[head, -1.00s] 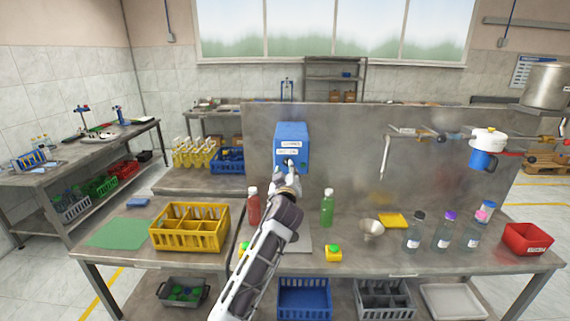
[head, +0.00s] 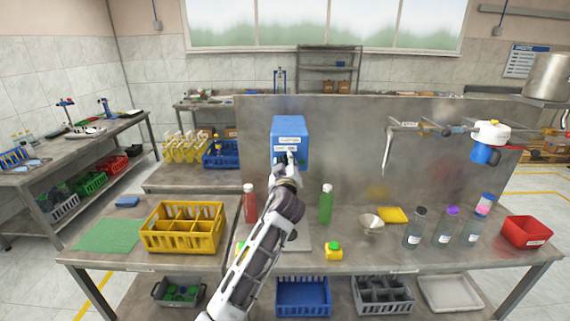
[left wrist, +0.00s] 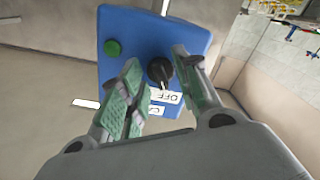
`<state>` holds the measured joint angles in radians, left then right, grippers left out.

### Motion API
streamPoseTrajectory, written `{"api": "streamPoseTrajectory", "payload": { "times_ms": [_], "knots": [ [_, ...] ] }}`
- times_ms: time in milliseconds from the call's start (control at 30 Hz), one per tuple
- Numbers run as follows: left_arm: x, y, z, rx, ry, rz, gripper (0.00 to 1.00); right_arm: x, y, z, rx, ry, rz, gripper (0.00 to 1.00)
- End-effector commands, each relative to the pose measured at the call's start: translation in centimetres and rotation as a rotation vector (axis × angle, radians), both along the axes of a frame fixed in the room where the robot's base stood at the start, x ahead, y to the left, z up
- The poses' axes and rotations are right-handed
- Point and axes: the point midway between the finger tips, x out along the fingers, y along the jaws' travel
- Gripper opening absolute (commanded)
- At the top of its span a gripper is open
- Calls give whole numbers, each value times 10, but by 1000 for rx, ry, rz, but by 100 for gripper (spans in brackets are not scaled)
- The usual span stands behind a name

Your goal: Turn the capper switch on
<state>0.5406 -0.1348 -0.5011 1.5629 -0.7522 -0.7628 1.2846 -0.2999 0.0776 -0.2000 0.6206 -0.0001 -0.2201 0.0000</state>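The capper control box (head: 290,130) is a blue box mounted on the upright metal panel behind the bench. In the left wrist view the box (left wrist: 185,28) carries a black rotary switch (left wrist: 158,70) and a green button (left wrist: 113,48). A white label reading OFF (left wrist: 172,97) sits by the switch. My left gripper (left wrist: 156,60) is open, with one finger on each side of the switch; the right-hand finger is very near it, and contact cannot be told. In the head view my left gripper (head: 287,160) covers the switch. My right gripper is not in view.
Below on the bench stand a red bottle (head: 250,203), a green bottle (head: 326,205) and a yellow crate (head: 183,242). To the right are a funnel (head: 371,223), several capped jars and a red bin (head: 526,231). The air around the box is clear.

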Motion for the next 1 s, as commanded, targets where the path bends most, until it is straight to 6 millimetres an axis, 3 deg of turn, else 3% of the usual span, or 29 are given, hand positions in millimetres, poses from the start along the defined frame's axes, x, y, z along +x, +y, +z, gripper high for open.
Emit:
{"api": "streamPoseTrajectory", "payload": {
  "times_ms": [67,333,1000],
  "knots": [
    [0,0,0,0,0,0,32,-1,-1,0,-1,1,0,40],
    [0,0,0,0,0,0,0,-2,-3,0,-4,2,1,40],
    [0,0,-1,105,0,1,0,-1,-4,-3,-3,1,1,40]
  ]
}}
